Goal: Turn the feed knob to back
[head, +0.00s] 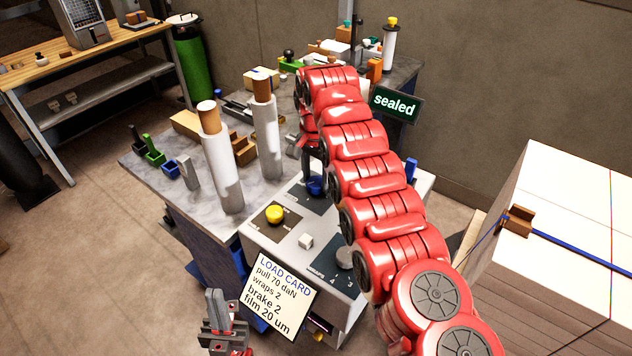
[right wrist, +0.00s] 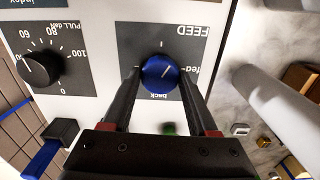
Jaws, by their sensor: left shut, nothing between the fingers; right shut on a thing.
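The blue feed knob (right wrist: 161,72) sits on a dark panel (right wrist: 135,40) marked FEED, which reads upside down in the right wrist view. The word "back" is printed below the knob there, and another label lies to its right. A faint light line on the knob seems to slant to the right; I cannot read its setting surely. My right gripper (right wrist: 161,80) is shut on the knob, one finger on each side. In the head view the knob (head: 315,186) shows under my right gripper, partly covered by my red arm. My left gripper (head: 227,312) is shut and empty, low beside the load card.
The control box also bears a yellow knob (head: 275,214), a white block-shaped control (head: 306,241) and a grey knob (head: 345,257). The load card (head: 279,295) hangs at its front. White rolls (head: 222,170) stand on the table. A ream stack (head: 570,210) is at right.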

